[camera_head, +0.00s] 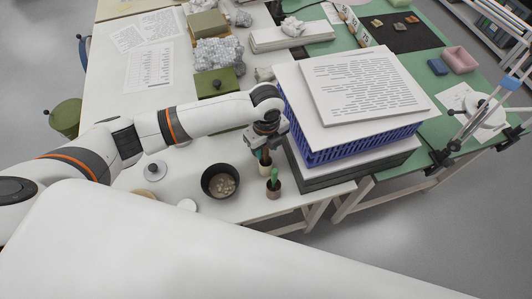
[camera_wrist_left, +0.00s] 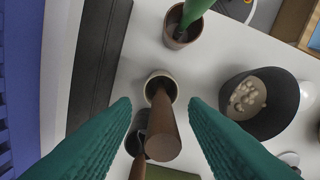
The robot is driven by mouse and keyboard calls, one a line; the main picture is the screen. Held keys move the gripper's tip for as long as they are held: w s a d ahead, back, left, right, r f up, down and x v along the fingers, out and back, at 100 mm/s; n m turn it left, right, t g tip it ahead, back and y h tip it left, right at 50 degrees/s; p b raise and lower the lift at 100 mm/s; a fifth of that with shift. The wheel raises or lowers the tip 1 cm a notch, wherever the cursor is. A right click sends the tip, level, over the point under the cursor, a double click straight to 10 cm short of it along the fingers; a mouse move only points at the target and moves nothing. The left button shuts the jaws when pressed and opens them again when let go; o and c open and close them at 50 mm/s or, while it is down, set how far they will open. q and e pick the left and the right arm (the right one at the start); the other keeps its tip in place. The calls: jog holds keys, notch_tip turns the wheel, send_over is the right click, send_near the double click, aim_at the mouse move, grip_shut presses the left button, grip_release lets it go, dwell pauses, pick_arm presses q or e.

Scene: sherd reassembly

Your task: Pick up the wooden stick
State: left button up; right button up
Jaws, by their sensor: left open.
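The wooden stick (camera_wrist_left: 162,130) is brown and round-ended in the left wrist view. It stands in a small pot (camera_wrist_left: 160,80), its near end toward the camera. My left gripper (camera_wrist_left: 160,104) is open, with its teal fingers on either side of the stick and visible gaps to both. In the head view my left gripper (camera_head: 264,150) is low over the white table, beside the dark stack, and largely hides the stick. A second brown stick (camera_wrist_left: 138,165) shows partly behind the first at lower left. My right gripper is not in view.
A green-handled tool (camera_head: 275,174) stands in a small brown pot (camera_head: 273,190) close by. A black bowl (camera_head: 220,181) with pale pieces sits left of it. The blue crate (camera_head: 345,149), topped by a printed board (camera_head: 362,85), rises close on the right.

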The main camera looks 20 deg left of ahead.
aim_at(265, 153)
pick_arm(q)
jog(key=shift+a+f, duration=0.1)
jog(key=shift+f, duration=1.4)
jog(key=shift+c, duration=0.6)
grip_shut()
jog(key=shift+r, duration=0.15)
notch_tip(265, 153, up, 18)
jog(key=b, duration=0.1)
